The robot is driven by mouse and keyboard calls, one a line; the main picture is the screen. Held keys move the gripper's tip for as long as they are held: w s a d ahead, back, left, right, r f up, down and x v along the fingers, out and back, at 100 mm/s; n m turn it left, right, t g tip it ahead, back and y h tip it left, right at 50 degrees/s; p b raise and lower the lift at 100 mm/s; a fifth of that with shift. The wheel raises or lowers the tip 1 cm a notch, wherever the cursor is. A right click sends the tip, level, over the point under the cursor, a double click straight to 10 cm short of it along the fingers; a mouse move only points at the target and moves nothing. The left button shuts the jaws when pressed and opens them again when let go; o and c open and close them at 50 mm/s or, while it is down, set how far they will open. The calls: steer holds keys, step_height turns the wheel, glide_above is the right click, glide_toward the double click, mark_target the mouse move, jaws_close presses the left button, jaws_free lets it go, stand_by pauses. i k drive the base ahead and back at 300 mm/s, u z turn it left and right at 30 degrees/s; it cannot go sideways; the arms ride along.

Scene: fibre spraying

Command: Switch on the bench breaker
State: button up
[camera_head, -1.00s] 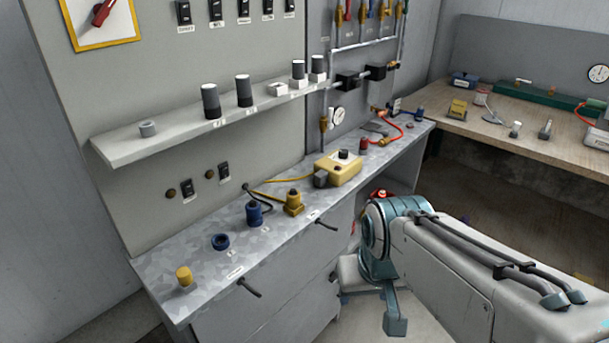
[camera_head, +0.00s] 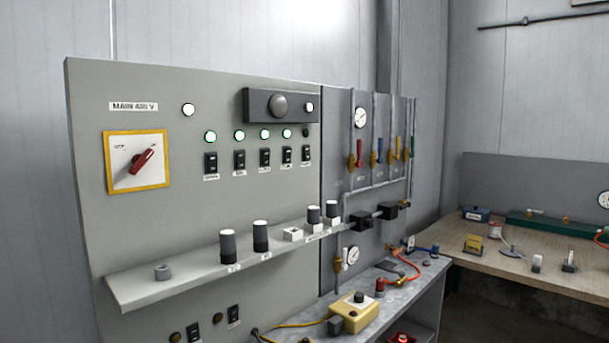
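A row of several black breaker switches sits on the grey wall panel (camera_head: 85,215). From left to right, they include the leftmost breaker (camera_head: 211,163), the middle breaker (camera_head: 265,157) and the rightmost breaker (camera_head: 306,153). Labels below them are too small to read, so I cannot tell which is the bench breaker. The lamps above the others glow green, such as the leftmost lamp (camera_head: 210,136). The rightmost lamp (camera_head: 306,132) is dark. My gripper is not in view.
A red rotary main switch (camera_head: 142,161) sits on a yellow-framed plate at left. A shelf (camera_head: 190,285) with black-and-white cylinders juts out below the breakers. A yellow box (camera_head: 354,312) stands on the metal bench. A wooden table (camera_head: 455,241) is at right. The wall before the breakers is unobstructed.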

mark_target(306, 148)
steer(key=z, duration=1.25)
steer(key=i, duration=1.2)
steer(key=u, duration=1.5)
